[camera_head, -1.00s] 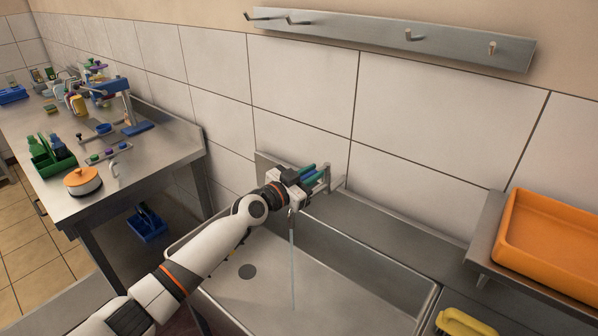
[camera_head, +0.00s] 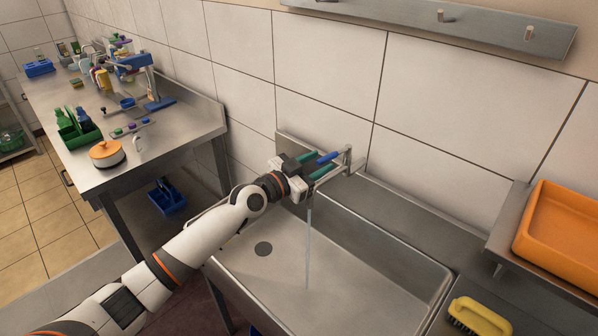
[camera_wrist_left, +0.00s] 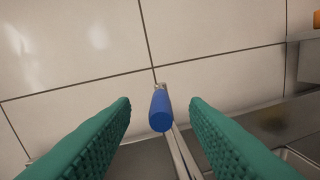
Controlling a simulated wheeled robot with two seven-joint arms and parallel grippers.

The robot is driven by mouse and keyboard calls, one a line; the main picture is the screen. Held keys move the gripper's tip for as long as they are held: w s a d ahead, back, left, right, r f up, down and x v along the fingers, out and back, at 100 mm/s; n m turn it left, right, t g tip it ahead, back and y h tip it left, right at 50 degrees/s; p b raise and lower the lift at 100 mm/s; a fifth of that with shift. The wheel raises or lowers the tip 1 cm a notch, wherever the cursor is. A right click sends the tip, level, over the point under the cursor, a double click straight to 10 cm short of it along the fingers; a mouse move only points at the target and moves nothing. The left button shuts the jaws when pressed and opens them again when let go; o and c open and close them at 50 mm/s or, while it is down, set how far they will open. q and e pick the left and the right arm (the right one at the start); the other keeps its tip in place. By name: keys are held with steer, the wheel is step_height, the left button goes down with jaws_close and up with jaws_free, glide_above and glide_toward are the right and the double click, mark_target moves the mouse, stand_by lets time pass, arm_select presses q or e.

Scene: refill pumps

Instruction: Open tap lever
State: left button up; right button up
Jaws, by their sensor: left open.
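The tap lever has a blue grip (camera_head: 328,157) and sits on the metal tap (camera_head: 347,160) at the back wall above the sink. My left gripper (camera_head: 324,163) is open, with its green ridged fingers to either side of the lever's near end. In the left wrist view the blue grip (camera_wrist_left: 160,108) shows end-on between the two fingers, with a gap on each side and no contact visible. A thin stream of water (camera_head: 308,240) falls into the sink below the gripper. The spout is hidden behind my gripper. My right gripper is out of view.
The steel sink (camera_head: 380,285) lies below. A yellow brush (camera_head: 478,316) is at its right, and an orange tray (camera_head: 565,235) is on a shelf. A steel table (camera_head: 175,135) with bottles and an orange-lidded pot (camera_head: 107,153) stands left. Hooks hang above.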

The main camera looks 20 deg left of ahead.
arm_select(q)
steer(key=b+v, duration=0.1)
steer(key=v, duration=0.5)
steer(key=shift+s, duration=0.25)
steer(key=shift+a, duration=0.1)
